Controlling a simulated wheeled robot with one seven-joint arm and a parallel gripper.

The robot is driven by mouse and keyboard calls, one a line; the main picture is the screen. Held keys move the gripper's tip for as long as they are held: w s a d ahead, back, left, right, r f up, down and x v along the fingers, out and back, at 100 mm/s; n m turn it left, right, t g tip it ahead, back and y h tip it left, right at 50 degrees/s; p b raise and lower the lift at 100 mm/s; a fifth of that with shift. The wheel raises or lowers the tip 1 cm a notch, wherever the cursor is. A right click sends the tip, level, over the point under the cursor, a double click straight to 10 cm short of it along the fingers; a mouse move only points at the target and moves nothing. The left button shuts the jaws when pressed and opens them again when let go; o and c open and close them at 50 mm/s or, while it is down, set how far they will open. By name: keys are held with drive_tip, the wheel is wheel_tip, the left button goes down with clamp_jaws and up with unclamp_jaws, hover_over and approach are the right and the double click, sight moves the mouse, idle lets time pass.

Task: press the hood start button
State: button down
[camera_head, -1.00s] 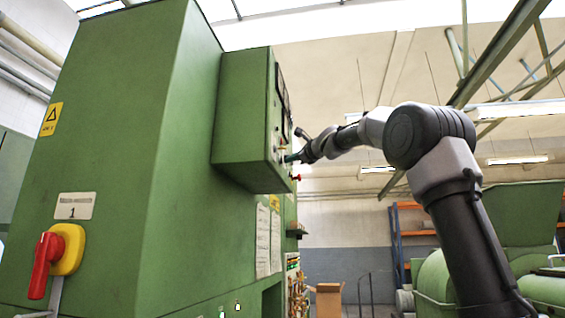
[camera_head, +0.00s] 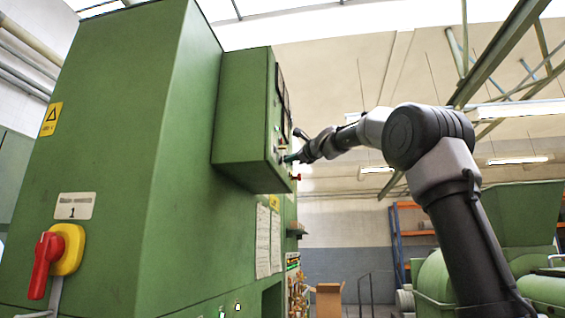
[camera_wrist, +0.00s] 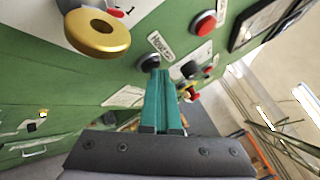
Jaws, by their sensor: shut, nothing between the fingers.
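The green control box (camera_head: 240,118) juts from the machine, and its button face is seen nearly edge-on in the head view. My gripper (camera_head: 289,158) is at that face, with its fingers shut and empty. In the wrist view the teal fingers (camera_wrist: 160,74) point at the panel, close to a round dark button (camera_wrist: 149,62). A white label (camera_wrist: 160,45) sits beside that button; I cannot read it surely. Whether the fingertips touch the button cannot be told. A red button (camera_wrist: 205,24) is farther up. Which one is the hood start button is not clear.
A large gold ring-shaped part (camera_wrist: 97,32) sticks out left of the fingers. Another dark knob (camera_wrist: 189,69) and a red-and-yellow control (camera_wrist: 190,93) are close on the right. A red knob (camera_head: 296,177) protrudes below my gripper.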

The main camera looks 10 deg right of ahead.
drive_tip(key=shift+s+d, duration=0.25)
drive_tip(key=shift+d, duration=0.35)
drive_tip(key=shift+d, duration=0.1)
drive_tip(key=d, duration=0.1)
drive_tip(key=s+d, duration=0.1)
drive_tip(key=d, duration=0.2)
drive_tip(key=shift+s+d, duration=0.25)
drive_tip(key=shift+d, duration=0.05)
idle(0.6)
drive_tip(key=s+d+f+n+g+h, duration=0.2)
drive_tip(key=s+f+n+g, duration=0.3)
drive_tip(key=s+f, duration=1.4)
drive_tip(key=s+d+f+n+g+h, duration=0.2)
drive_tip(key=s+f+n+g+h, duration=0.2)
drive_tip(key=s+f+n, duration=0.8)
drive_tip(key=s+f, duration=0.3)
drive_tip(key=f, duration=0.4)
drive_tip(key=s+f, duration=0.4)
drive_tip(key=f, duration=0.3)
drive_tip(key=shift+s+g, duration=0.25)
drive_tip(key=shift+g, duration=0.15)
